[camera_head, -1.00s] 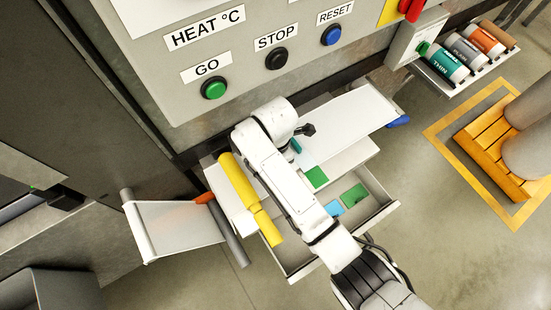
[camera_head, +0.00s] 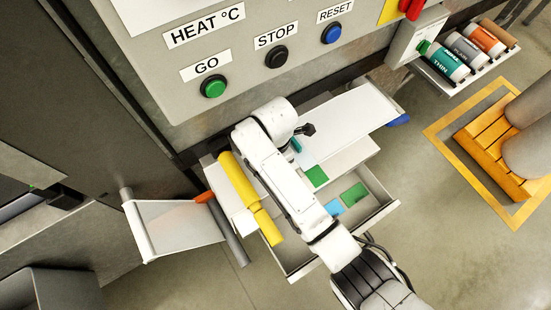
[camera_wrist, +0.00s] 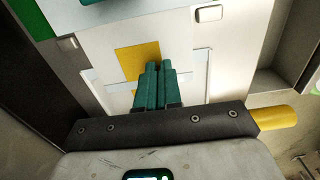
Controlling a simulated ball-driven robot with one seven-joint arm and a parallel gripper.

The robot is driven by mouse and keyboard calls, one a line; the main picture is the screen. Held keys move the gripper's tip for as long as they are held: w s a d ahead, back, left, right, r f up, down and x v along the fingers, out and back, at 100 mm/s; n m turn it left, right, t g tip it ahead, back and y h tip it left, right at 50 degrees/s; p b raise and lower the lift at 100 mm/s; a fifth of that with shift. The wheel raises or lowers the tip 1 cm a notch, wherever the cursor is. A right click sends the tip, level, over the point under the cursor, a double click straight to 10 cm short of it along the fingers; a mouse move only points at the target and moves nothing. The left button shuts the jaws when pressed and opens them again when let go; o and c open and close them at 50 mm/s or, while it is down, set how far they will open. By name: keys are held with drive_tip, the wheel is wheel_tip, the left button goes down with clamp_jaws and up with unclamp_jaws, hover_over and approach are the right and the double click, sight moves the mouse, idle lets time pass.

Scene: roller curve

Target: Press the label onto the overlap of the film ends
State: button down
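In the wrist view, a yellow label (camera_wrist: 139,60) lies on a pale surface, across the edges of pale film strips (camera_wrist: 201,75). My gripper (camera_wrist: 159,66) has its teal fingers side by side, with nothing visible between them. The fingertips are over the right part of the label and cover some of it. I cannot tell whether they touch it. In the head view, my arm hides the label and most of the gripper. The film overlap is hard to make out.
A yellow roller (camera_head: 247,198) lies left of my arm. A film roll on a frame (camera_head: 180,225) stands at left. Buttons, including green GO (camera_head: 214,87), are on the panel behind.

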drive_tip(key=c, duration=0.7)
unclamp_jaws()
drive_tip(key=shift+r, duration=0.1)
